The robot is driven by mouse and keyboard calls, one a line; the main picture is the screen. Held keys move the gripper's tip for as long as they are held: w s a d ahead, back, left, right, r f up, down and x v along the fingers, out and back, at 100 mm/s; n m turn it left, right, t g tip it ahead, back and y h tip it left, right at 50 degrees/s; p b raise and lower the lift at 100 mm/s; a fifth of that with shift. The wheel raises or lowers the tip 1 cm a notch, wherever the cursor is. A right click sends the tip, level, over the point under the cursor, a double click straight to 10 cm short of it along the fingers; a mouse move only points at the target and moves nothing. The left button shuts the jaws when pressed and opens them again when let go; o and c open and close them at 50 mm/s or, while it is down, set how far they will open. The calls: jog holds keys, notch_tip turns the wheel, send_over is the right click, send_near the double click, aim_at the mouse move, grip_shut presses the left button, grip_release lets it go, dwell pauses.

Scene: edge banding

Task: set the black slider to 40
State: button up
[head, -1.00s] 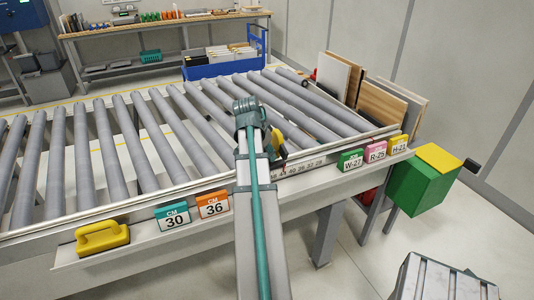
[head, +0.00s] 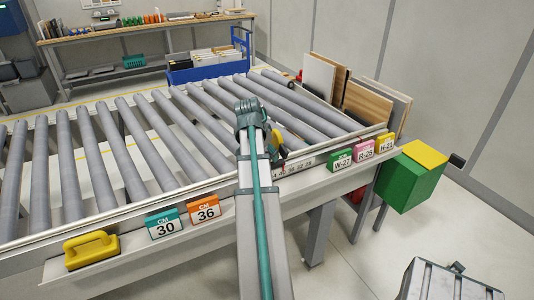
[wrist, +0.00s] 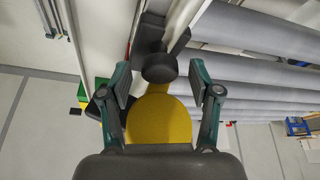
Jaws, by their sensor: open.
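My gripper (wrist: 158,78) is open in the wrist view, with one finger on each side of a round black knob. The knob belongs to the black slider (wrist: 160,68), which sits on the rail along the conveyor's edge. A rounded yellow part (wrist: 160,122) lies below the knob between the fingers. I cannot tell whether the fingers touch the knob. In the head view, my arm hides most of the gripper; a dark part and a bit of yellow show just right of it. The number scale (head: 298,165) runs right of the arm; its numbers are small, and the slider's reading is unclear.
An orange card 36 (head: 205,210), a teal card 30 (head: 164,224) and a yellow handled block (head: 92,250) stand on the front ledge at left. Green, pink and yellow cards stand at right, beside a green box (head: 408,182). Rollers lie behind the rail.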

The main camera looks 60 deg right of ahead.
jog(key=shift+r, duration=0.1)
jog(key=v, duration=1.1)
jog(key=shift+a+r, duration=0.15)
jog(key=shift+r, duration=0.25)
